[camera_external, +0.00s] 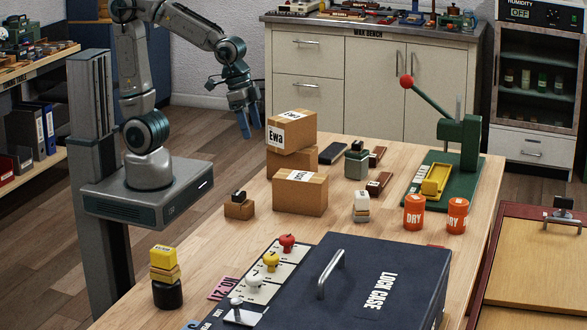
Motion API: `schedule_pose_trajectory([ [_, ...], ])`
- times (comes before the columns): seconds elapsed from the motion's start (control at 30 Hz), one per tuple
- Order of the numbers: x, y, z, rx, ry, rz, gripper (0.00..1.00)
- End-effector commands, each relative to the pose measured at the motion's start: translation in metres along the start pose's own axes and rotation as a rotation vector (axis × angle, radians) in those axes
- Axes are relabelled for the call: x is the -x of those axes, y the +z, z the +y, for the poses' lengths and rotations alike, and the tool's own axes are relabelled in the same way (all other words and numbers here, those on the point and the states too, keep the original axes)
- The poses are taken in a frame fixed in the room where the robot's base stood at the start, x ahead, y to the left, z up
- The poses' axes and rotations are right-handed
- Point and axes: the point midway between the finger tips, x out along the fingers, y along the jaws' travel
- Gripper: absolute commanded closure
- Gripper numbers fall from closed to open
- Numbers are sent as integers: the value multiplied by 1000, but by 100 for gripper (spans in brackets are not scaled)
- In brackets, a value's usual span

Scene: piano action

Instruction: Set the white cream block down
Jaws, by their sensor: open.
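A small white and cream block stack (361,207) stands upright on the wooden table, right of the lower cardboard box and left of the orange DRY tins. Its layers are too small to tell apart clearly. My gripper (246,126) hangs with its blue fingers pointing down, left of the cardboard boxes and well apart from the block. It is open, and I see nothing between the fingers.
A green lever press (458,147) and orange tins (414,213) stand right. A dark lock case (350,262) fills the front. Bare wood (330,225) shows before the lower box.

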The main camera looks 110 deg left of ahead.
Motion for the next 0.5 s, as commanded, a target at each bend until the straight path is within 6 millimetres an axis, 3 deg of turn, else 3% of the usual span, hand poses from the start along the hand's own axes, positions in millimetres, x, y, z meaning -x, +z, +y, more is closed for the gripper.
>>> schedule_pose_trajectory([
  [0.1, 10, 45, 0, -53, -1, -7, 28],
  [0.2, 13, 72, -1, -89, -6, -15, 28],
  [0.33, 14, 93, -1, -118, -11, -23, 28],
  [0.5, 14, 100, -2, -127, -14, -27, 28],
])
